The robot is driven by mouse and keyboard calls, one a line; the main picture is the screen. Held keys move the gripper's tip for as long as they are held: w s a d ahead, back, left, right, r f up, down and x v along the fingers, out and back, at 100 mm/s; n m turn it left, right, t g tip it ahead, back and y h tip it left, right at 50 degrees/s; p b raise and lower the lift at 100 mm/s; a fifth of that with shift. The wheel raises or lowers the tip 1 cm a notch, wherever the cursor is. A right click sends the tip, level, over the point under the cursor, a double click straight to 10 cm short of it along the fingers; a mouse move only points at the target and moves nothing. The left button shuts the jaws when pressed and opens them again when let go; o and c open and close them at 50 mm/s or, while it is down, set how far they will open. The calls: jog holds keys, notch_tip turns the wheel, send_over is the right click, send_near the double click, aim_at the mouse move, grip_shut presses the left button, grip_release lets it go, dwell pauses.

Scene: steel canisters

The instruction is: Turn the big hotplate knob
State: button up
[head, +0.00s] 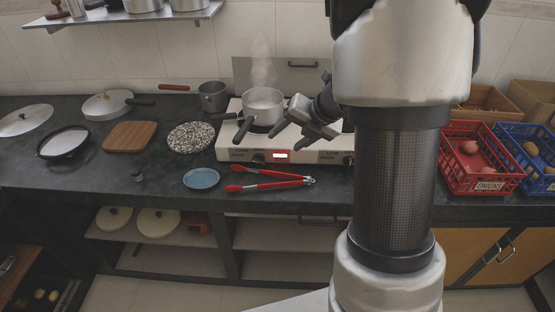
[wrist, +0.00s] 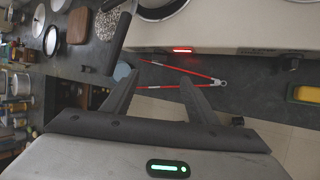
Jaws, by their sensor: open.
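The white hotplate (head: 228,150) stands on the dark counter with a small lit red display (head: 280,155). Another knob (head: 348,160) is at the front right, partly hidden by my arm. I cannot tell which knob is bigger. My gripper (head: 284,118) is open and empty, above the hotplate, right of the steaming pot (head: 263,104).
Red tongs (head: 270,184) and a blue plate (head: 201,178) lie in front of the hotplate. A speckled trivet (head: 190,137) and saucepan (head: 213,97) are left. A red crate (head: 480,183) is right.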

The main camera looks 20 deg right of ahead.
aim_at(259, 160)
jog(key=b+x, duration=0.4)
jog(key=x, duration=1.3)
jog(key=shift+a+b, duration=0.15)
jog(key=shift+b, duration=0.2)
